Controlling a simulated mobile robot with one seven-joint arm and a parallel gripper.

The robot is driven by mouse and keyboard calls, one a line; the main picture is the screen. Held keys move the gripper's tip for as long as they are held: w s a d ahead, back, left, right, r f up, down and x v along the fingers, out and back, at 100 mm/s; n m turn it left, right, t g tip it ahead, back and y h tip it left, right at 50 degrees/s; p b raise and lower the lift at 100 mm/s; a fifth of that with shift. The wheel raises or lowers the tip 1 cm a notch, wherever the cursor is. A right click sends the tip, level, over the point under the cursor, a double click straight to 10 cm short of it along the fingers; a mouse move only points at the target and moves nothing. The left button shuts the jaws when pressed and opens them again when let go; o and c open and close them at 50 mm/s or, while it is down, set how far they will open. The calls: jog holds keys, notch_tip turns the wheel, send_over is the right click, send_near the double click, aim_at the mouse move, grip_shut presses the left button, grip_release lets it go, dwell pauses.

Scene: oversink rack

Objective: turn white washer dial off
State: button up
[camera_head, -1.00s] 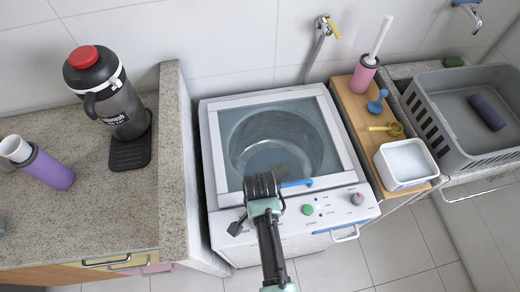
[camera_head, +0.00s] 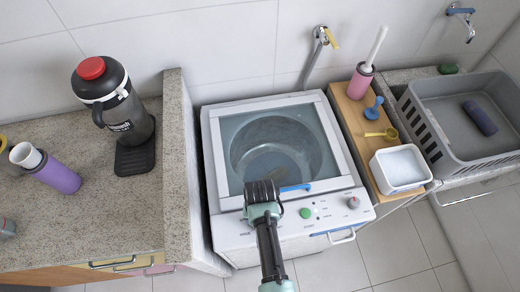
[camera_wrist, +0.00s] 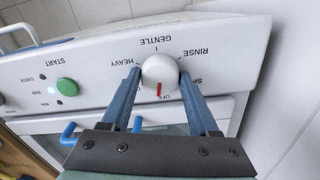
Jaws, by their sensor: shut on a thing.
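The white washer (camera_head: 228,232) stands in the middle of the head view with its control panel facing me. In the wrist view its white dial (camera_wrist: 159,70) has a red mark pointing down at the OFF label. HEAVY, GENTLE and RINSE are printed around it. My gripper (camera_wrist: 160,76) has one blue finger on each side of the dial and is shut on it. In the head view my gripper (camera_head: 262,192) covers the left part of the panel and hides this dial.
A green button (camera_head: 305,213) and a grey dial with a red mark (camera_head: 353,202) sit further right on the panel. A granite counter (camera_head: 190,190) borders the washer on the left. A wooden shelf (camera_head: 352,110) with a white tub (camera_head: 400,168) is on the right.

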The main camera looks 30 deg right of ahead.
jog(key=shift+n+p, duration=0.3)
jog(key=shift+n, duration=0.9)
jog(key=o, duration=1.4)
notch_tip(320, 180, up, 13)
